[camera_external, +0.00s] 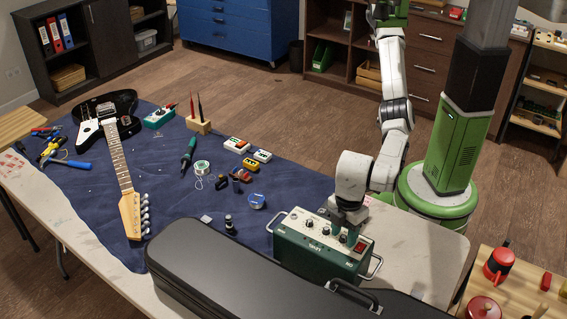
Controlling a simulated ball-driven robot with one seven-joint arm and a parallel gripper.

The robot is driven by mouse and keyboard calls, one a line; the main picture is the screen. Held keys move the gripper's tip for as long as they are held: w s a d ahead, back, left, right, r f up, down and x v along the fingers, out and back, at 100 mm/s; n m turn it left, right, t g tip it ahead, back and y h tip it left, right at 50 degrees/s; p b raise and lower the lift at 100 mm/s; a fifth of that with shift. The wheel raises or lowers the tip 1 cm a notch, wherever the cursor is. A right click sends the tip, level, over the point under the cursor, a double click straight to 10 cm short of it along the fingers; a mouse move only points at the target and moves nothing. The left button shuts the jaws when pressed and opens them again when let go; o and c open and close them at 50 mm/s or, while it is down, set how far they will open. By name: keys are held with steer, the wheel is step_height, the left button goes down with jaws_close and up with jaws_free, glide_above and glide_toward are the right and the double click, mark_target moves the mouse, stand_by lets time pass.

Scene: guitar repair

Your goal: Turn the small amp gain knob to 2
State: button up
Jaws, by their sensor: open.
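The small amp (318,249) is a green box with a pale top panel and metal side handles. It stands on the table near the front right, behind the guitar case. Its top panel carries several small dark knobs and a red switch at the right end. The fingers are open. The gain knob cannot be picked out; the gripper covers part of the panel, and the knob settings are too small to read.
A black guitar case (240,278) lies close in front of the amp. Bare table (425,245) shows right of the amp.

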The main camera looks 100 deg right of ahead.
steer(key=shift+c, duration=0.4)
jaws_close()
steer(key=shift+r+n+p, duration=0.15)
steer(key=shift+n+p, duration=0.15)
steer(key=shift+p, duration=0.1)
steer(key=shift+r+n+p, duration=0.1)
steer(key=shift+n+p, duration=0.7)
steer(key=shift+p, duration=0.2)
steer(key=shift+n+p, duration=1.2)
steer(key=shift+n, duration=0.6)
steer(key=shift+f, duration=0.2)
steer(key=shift+o, duration=0.4)
jaws_free()
